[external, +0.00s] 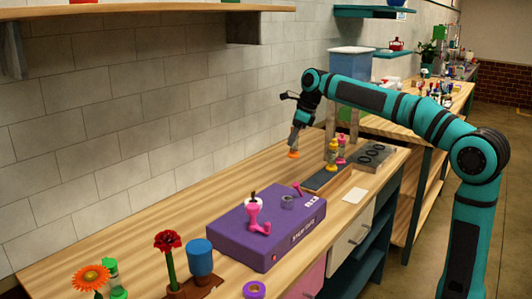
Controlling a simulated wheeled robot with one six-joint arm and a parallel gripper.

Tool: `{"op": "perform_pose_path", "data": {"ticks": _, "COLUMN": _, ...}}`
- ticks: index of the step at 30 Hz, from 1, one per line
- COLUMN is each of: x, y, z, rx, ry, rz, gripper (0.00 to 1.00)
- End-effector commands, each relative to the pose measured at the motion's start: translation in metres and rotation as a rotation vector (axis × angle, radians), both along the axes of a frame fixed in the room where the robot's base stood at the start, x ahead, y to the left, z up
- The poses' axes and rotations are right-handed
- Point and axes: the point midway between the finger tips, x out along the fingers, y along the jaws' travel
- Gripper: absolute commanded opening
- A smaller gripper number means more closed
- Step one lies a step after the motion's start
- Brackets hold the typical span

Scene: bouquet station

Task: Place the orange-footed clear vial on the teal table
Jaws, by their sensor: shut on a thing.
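The orange-footed clear vial (293,153) hangs upright, or nearly so, under my gripper (299,121), with its orange foot at the bottom. My gripper is shut on its upper part, over the back of the wooden workbench near the tiled wall. The foot looks close to the bench top; whether it touches cannot be told. No separate table with a teal top is clear in view; the workbench (192,196) has a wooden top and teal side panels.
A purple box (232,225) with pink fittings stands in front. A dark tray (325,180) with a yellow vial (332,155) and a pink vial (341,147) is right of my gripper. Flowers and a blue cup (201,258) stand at the near end. The bench left of my gripper is clear.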

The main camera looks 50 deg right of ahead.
Motion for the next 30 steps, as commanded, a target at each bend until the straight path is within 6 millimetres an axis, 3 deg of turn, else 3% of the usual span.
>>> {"op": "perform_pose_path", "data": {"ticks": 6, "x": 0.060, "y": 0.001, "z": -0.020, "rx": -0.003, "ry": 0.019, "rz": -0.012, "gripper": 0.00}}
{"op": "perform_pose_path", "data": {"ticks": 12, "x": 0.099, "y": 0.003, "z": -0.035, "rx": -0.005, "ry": 0.032, "rz": -0.022, "gripper": 0.00}}
{"op": "perform_pose_path", "data": {"ticks": 18, "x": 0.117, "y": 0.004, "z": -0.042, "rx": -0.007, "ry": 0.035, "rz": -0.029, "gripper": 0.00}}
{"op": "perform_pose_path", "data": {"ticks": 23, "x": 0.119, "y": 0.005, "z": -0.046, "rx": -0.007, "ry": 0.037, "rz": -0.029, "gripper": 0.00}}
{"op": "perform_pose_path", "data": {"ticks": 30, "x": 0.118, "y": 0.005, "z": -0.080, "rx": -0.006, "ry": 0.039, "rz": -0.029, "gripper": 0.00}}
